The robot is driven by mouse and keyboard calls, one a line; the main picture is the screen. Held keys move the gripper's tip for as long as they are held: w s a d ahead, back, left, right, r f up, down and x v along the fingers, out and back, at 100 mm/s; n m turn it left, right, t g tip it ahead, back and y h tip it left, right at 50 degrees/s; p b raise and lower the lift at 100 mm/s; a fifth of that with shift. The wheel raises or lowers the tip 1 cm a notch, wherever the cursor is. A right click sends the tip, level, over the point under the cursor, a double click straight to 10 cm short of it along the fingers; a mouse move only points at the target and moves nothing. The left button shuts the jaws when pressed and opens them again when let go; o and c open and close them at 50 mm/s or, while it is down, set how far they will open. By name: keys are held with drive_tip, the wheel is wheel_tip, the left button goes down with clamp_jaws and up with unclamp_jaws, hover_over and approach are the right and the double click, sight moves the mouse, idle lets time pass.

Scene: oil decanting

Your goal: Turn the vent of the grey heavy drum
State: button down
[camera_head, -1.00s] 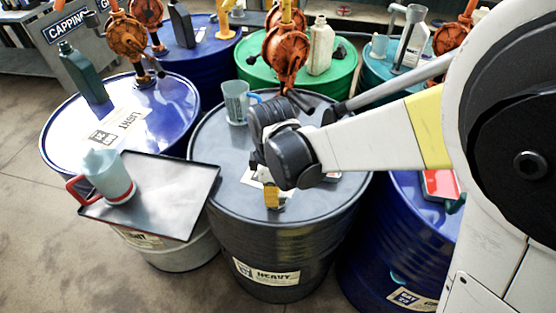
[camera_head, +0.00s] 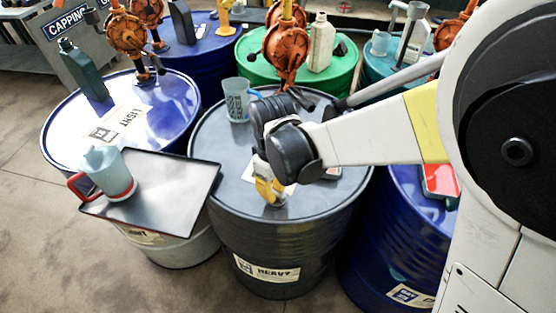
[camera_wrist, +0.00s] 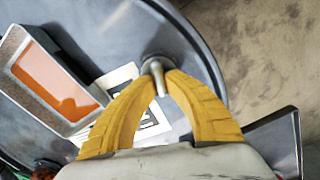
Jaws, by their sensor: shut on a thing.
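The grey heavy drum (camera_head: 270,245) stands in the middle of the head view, with a "HEAVY" label on its side. Its top also fills much of the wrist view (camera_wrist: 195,42). The vent (camera_wrist: 155,66) is a small metal fitting near the drum's rim, with a short lever. My gripper (camera_wrist: 158,80) has yellow fingers, and their tips are closed on the vent. In the head view my gripper (camera_head: 273,196) reaches down to the front part of the drum top, and my wrist hides part of it.
On the drum top are a clear measuring jug (camera_head: 236,100) and an orange-faced box (camera_wrist: 55,80) beside a printed label. A dark tray (camera_head: 175,185) with a red-handled jug (camera_head: 107,170) lies to the left. Blue (camera_head: 165,100) and green (camera_head: 335,75) drums stand close around.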

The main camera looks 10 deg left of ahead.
drive_tip(key=m, duration=0.5)
drive_tip(key=shift+w+d+m, duration=0.1)
drive_tip(key=shift+w+m, duration=0.05)
drive_tip(key=shift+m, duration=0.25)
drive_tip(key=m, duration=0.5)
drive_tip(key=shift+d+m, duration=0.25)
drive_tip(key=shift+m, duration=0.05)
drive_tip(key=c, duration=1.4)
unclamp_jaws()
drive_tip(key=shift+w, duration=0.1)
wheel_tip(320, 180, up, 12)
drive_tip(key=shift+r, duration=0.1)
